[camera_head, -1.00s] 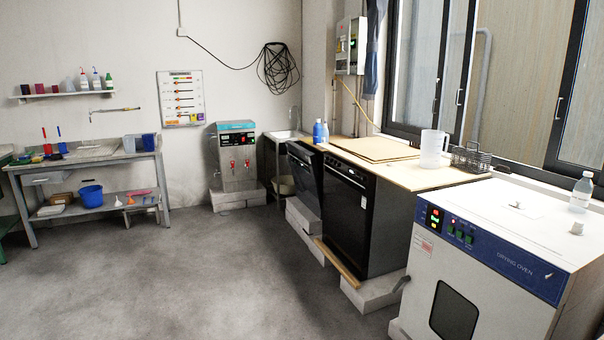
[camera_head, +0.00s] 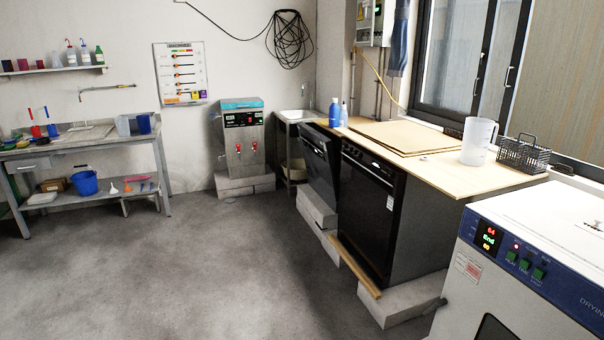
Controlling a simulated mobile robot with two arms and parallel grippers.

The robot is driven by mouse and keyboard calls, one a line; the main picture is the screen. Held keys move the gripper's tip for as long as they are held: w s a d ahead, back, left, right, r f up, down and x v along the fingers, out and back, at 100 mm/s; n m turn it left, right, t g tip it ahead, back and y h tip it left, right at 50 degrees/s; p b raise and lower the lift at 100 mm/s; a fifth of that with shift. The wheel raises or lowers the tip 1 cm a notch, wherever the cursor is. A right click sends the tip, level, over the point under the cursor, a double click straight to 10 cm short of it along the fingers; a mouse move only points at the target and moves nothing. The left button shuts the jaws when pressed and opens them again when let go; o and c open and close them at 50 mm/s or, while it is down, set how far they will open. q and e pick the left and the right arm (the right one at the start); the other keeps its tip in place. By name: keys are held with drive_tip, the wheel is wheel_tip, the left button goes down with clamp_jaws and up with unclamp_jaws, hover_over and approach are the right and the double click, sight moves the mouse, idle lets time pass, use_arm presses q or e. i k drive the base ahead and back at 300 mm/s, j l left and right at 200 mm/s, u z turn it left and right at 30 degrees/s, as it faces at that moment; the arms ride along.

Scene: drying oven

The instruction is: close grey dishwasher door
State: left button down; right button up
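Two dark front-loading machines stand under the wooden counter on the right. The farther one has a dark grey door (camera_head: 319,170) that leans outward at its top, so it is partly open. The nearer machine (camera_head: 366,212) is black and its door looks shut. I cannot tell from the label alone which is the dishwasher, but the tilted grey door is the only one ajar. Neither of my grippers shows in the head view.
A white and blue drying oven (camera_head: 520,260) stands close at the lower right. Concrete blocks (camera_head: 398,300) and a wooden strip (camera_head: 355,265) jut out below the machines. A metal bench (camera_head: 165,182) stands at the left. The grey floor (camera_head: 230,270) in the middle is clear.

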sight(325, 172)
drive_tip(key=i, duration=2.45)
